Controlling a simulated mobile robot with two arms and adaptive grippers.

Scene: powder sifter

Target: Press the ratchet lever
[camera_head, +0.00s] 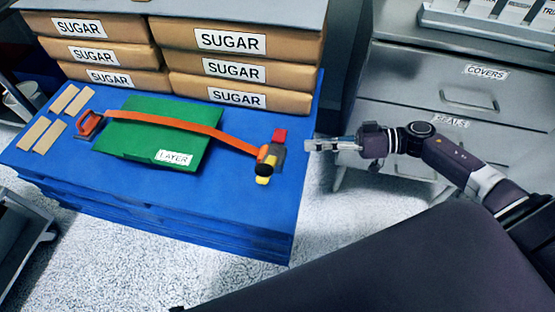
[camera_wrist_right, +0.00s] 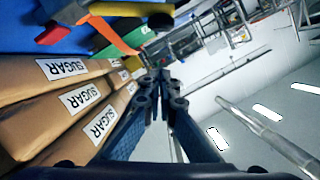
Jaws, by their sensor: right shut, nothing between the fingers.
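The ratchet (camera_head: 266,168) sits near the right edge of the blue pallet (camera_head: 200,215), at the end of an orange strap (camera_head: 190,124). It has a red part (camera_head: 280,135), dark parts and a yellow end (camera_head: 263,180). I cannot tell which part is the lever. My right gripper (camera_head: 309,145) is shut and empty, just right of the red part, seemingly apart from it. In the right wrist view the shut fingers (camera_wrist_right: 160,88) point up the picture, with the red part (camera_wrist_right: 53,34) and strap (camera_wrist_right: 118,38) beyond to the left. My left gripper is out of view.
A green board labelled LAYER (camera_head: 140,140) lies under the strap. Stacked sugar bags (camera_head: 235,98) stand at the pallet's back. Tan strips (camera_head: 64,98) lie at its left. A grey drawer cabinet (camera_head: 400,95) stands beyond my right arm; floor separates it from the pallet.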

